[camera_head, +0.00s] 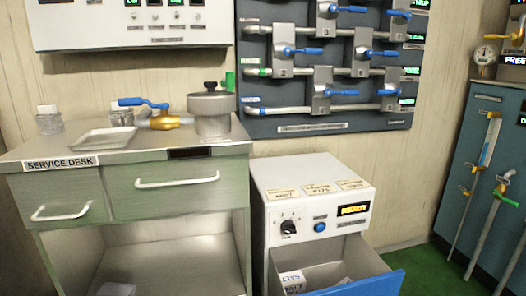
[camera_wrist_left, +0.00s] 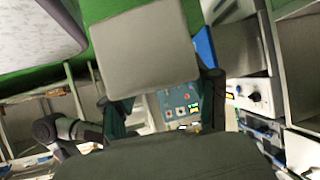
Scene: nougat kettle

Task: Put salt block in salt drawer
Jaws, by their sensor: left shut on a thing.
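A pale grey square block (camera_wrist_left: 148,50), which I take for the salt block, fills the upper middle of the left wrist view. My left gripper (camera_wrist_left: 164,104) is shut on it, with a dark finger at either side. The open salt drawer (camera_head: 368,287) has a blue front and sticks out of the white machine at the bottom of the head view. White pieces marked SALT (camera_head: 292,281) lie inside at its left. In the left wrist view the drawer (camera_wrist_left: 246,48) is right of the block, apart from it. Neither gripper shows in the head view.
The white machine (camera_head: 310,187) has a knob, a blue button and a lit display. The service desk (camera_head: 180,206) stands left of it with a pot (camera_head: 211,115), tray (camera_head: 95,138) and jars. Green floor (camera_head: 436,268) is open at right, before a blue cabinet (camera_head: 478,150).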

